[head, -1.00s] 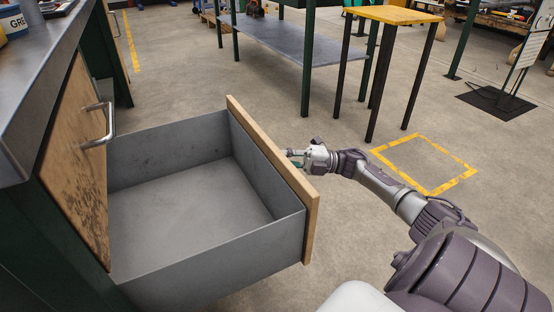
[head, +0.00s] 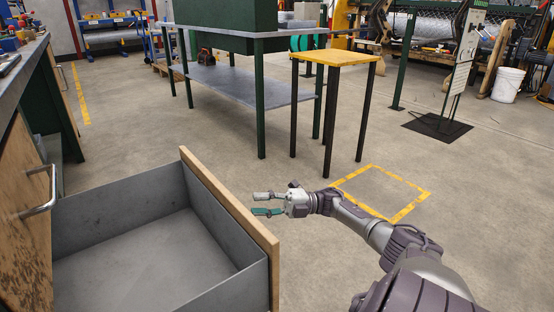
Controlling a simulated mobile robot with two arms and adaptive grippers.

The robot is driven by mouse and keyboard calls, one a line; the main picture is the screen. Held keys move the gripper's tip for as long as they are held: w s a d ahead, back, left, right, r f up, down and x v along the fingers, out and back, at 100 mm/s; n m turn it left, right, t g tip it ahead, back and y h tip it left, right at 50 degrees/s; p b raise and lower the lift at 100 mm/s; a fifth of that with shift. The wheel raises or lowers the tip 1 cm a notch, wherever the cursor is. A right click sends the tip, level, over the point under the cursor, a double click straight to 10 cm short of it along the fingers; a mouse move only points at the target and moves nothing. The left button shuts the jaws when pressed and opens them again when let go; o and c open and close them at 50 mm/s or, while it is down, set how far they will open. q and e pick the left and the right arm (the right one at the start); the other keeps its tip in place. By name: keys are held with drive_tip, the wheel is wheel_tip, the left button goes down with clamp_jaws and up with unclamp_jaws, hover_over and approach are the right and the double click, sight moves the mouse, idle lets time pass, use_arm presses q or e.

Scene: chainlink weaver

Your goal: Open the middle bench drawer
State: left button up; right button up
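A bench drawer (head: 150,248) with grey metal walls and a wooden front (head: 232,218) stands pulled far out at the left. Its inside is empty where I see it. The outer face of the front and any handle on it are hidden from me. My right gripper (head: 262,204) is just beyond that outer face, its two fingers apart with nothing between them. A narrow gap shows between the fingertips and the front. My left gripper is not in view.
A wooden bench panel with a metal handle (head: 42,190) is at the left edge. A yellow-topped table (head: 336,57) and a green-legged bench (head: 240,88) stand behind. The floor around a yellow floor marking (head: 382,191) is clear.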

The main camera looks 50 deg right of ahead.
drive_tip(key=v, duration=0.5)
drive_tip(key=shift+s+d, duration=0.2)
drive_tip(key=shift+d, duration=0.05)
